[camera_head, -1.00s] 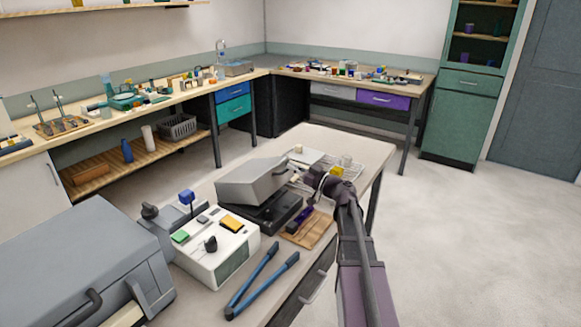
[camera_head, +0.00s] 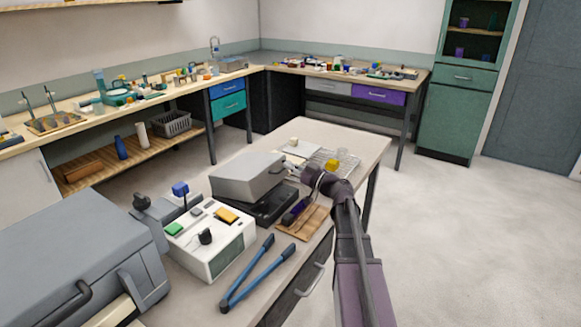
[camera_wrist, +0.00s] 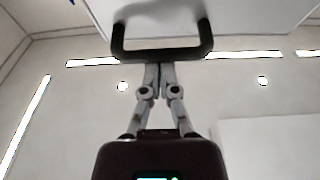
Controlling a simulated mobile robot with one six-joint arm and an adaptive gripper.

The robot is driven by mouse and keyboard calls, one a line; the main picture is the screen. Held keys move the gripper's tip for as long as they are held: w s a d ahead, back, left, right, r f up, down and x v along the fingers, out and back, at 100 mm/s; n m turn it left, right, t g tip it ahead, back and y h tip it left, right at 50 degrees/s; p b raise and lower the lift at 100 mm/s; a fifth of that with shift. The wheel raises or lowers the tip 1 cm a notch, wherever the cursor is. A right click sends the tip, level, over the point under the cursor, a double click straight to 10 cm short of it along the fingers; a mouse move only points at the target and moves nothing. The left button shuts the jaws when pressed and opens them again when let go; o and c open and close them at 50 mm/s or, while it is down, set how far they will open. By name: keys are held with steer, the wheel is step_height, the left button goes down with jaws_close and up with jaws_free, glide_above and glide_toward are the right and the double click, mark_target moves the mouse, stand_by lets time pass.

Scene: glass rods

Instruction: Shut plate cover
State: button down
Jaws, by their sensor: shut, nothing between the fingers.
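The plate cover (camera_head: 245,176) is a grey box-shaped lid over a black plate base (camera_head: 272,208) on the near table. Contact there cannot be told for sure. In the head view, my gripper (camera_head: 292,171) is small at the cover's right end.
A white instrument (camera_head: 208,240) with coloured buttons stands in front of the base, and blue-handled tongs (camera_head: 258,272) lie near it. A wooden board (camera_head: 303,222) lies to the right of the base. A wire rack (camera_head: 345,163) with a yellow object (camera_head: 332,166) is behind my wrist.

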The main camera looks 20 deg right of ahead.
steer(key=shift+r, duration=0.1)
steer(key=f+b+v, duration=0.1)
steer(key=b+v, duration=0.1)
steer(key=v, duration=0.7)
steer(key=shift+f+b, duration=0.2)
steer(key=shift+b, duration=0.15)
stand_by(0.7)
steer(key=shift+r, duration=0.15)
step_height(320, 180, up, 16)
steer(key=w+a+g+h+p, duration=0.2)
steer(key=g+h+p, duration=0.4)
steer(key=p, duration=2.6)
steer(key=g, duration=0.3)
steer(key=shift+w+h+p, duration=0.3)
steer(key=shift+p, duration=0.05)
